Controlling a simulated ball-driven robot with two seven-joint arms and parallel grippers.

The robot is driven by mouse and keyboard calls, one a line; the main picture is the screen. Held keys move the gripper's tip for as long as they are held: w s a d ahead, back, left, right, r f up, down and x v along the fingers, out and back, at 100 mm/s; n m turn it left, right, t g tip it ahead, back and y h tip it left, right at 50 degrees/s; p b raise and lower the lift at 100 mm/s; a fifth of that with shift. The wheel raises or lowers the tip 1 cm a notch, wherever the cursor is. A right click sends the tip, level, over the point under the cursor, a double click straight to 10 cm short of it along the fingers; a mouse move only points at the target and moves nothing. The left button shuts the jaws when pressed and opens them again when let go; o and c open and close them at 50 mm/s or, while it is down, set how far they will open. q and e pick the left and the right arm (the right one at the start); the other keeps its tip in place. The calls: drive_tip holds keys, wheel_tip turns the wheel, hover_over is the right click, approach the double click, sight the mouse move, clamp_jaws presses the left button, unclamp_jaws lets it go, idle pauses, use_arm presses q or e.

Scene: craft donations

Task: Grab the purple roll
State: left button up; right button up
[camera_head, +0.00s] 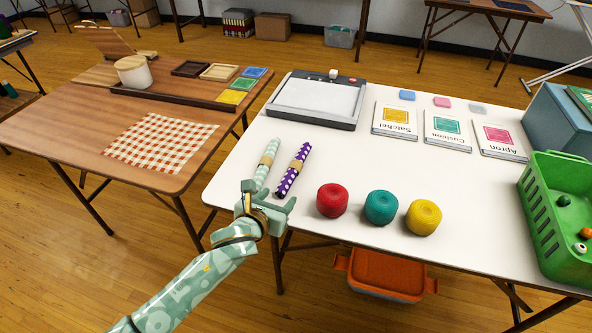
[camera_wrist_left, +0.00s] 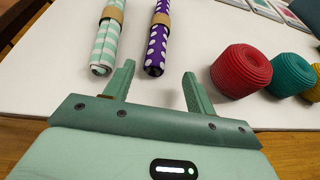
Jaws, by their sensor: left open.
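The purple roll (camera_head: 291,174) with white dots and a tan band lies on the white table, to the right of a mint-and-white striped roll (camera_head: 266,162). Both also show in the left wrist view, the purple roll (camera_wrist_left: 157,45) and the striped roll (camera_wrist_left: 105,46). My left gripper (camera_head: 268,197) is open at the table's front edge, at the near ends of the rolls. In the left wrist view the open fingers (camera_wrist_left: 157,82) are empty, with the purple roll's near end just beyond the gap between them. My right gripper is not in view.
Red (camera_head: 332,200), teal (camera_head: 381,207) and yellow (camera_head: 423,217) round coils stand right of the rolls. A grey-framed board (camera_head: 316,121) lies behind. A green basket (camera_head: 540,200) is at the far right. A gap separates the wooden table (camera_head: 60,135).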

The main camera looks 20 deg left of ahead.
sight(279, 193)
use_arm(q)
drive_tip(key=b+x, duration=0.1)
drive_tip(key=x, duration=0.1)
drive_tip(key=b+x, duration=0.1)
drive_tip(key=x, duration=0.1)
drive_tip(key=shift+w+a+f, duration=0.2)
drive_tip(key=shift+a, duration=0.05)
drive_tip(key=shift+w, duration=0.25)
drive_tip(key=shift+r, duration=0.25)
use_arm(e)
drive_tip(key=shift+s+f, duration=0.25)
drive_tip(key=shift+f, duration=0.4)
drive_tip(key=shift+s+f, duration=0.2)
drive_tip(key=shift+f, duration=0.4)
use_arm(q)
drive_tip(key=c, duration=1.1)
